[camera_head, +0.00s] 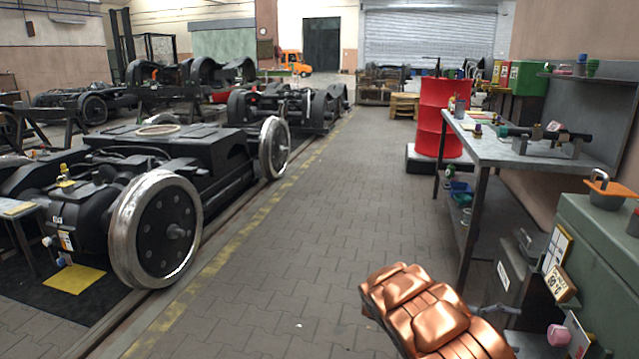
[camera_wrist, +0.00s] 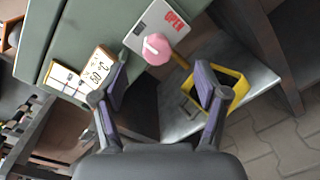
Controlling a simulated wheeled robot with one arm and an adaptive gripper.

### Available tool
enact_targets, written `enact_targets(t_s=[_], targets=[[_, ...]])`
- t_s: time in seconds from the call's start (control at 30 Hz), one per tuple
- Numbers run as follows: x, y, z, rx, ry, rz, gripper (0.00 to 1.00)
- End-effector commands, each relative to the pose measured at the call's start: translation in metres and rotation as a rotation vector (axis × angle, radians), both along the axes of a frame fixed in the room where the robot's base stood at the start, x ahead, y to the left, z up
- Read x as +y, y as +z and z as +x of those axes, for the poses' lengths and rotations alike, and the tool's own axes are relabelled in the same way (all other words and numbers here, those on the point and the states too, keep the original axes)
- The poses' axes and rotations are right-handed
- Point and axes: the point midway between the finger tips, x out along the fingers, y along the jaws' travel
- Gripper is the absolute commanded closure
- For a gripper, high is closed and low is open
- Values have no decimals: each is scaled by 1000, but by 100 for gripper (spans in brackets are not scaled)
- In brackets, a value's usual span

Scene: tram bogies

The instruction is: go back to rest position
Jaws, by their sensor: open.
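My gripper (camera_wrist: 161,90) is open in the wrist view. Its two purple-padded fingers stand well apart with nothing held between them. Beyond the fingertips is a pink knob (camera_wrist: 156,49) in front of a white sign marked OPEN (camera_wrist: 172,19). The pink knob also shows at the lower right of the head view (camera_head: 559,335). I cannot make out the gripper fingers in the head view.
A green cabinet (camera_head: 598,245) stands close on the right, with signs on its side. Beyond it are a metal workbench (camera_head: 485,150) and a red drum (camera_head: 437,118). A bogie (camera_head: 190,150) stands left. The paved aisle (camera_head: 325,190) is clear. A yellow frame (camera_wrist: 238,92) lies beside the right finger.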

Motion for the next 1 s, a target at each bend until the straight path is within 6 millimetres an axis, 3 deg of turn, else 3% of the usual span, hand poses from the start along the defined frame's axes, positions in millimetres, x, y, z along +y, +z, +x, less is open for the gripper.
enact_targets(t_s=[0.2,0.4,0.7,1.0], targets=[[0,34,-35,-62,-88,43,27],[6,55,-68,-122,-162,101,27],[24,74,-117,-222,-260,213,27],[53,81,-163,-322,-344,352,27]])
